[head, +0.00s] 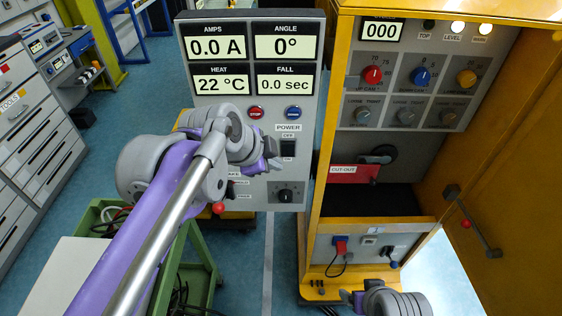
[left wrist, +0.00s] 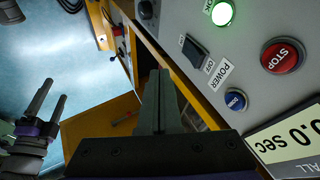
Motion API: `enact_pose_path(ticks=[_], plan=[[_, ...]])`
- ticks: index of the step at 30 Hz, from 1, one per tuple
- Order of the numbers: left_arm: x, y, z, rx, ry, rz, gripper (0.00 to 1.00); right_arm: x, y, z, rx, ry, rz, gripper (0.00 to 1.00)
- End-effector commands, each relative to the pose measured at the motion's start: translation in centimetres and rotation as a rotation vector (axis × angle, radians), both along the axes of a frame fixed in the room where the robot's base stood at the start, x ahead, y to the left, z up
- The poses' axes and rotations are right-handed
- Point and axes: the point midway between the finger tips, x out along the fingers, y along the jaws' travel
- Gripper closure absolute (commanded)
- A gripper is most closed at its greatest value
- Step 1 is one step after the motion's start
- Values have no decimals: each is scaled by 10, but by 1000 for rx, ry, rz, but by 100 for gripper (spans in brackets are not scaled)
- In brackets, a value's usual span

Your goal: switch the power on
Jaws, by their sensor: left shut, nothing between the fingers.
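The black power rocker switch (head: 288,147) sits on the grey control panel (head: 303,90) under the POWER label, with OFF above it and ON below. It also shows in the left wrist view (left wrist: 195,50). I cannot tell which way it is tipped. My left gripper (head: 274,158) is shut and empty, just left of and below the switch in the head view. In the left wrist view its closed fingers (left wrist: 160,85) end a little short of the switch, apparently apart from it. My right gripper (head: 352,297) is low in front of the yellow cabinet; its fingers stand apart in the left wrist view (left wrist: 46,102).
A red STOP button (head: 256,113) and a blue button (head: 293,113) sit above the switch, and a black knob (head: 286,195) below. A green lamp (left wrist: 222,13) is lit. The yellow cabinet (head: 317,170) stands right of the panel, a green cart (head: 190,260) below left.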

Motion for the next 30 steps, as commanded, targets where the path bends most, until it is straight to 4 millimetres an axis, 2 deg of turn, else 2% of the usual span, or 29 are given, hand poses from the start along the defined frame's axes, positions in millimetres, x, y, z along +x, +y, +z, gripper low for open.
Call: enact_pose_path(ticks=[3, 9, 30], plan=[[-13, 8, 15, 0, 0, 1, 100, 0, 0, 2, 0, -1, 0, 17], [-23, 13, 27, 0, 1, 0, 100, 0, 0, 2, 0, -1, 0, 17], [-24, 14, 28, 0, 0, 0, 100, 0, 0, 2, 0, -1, 0, 17]])
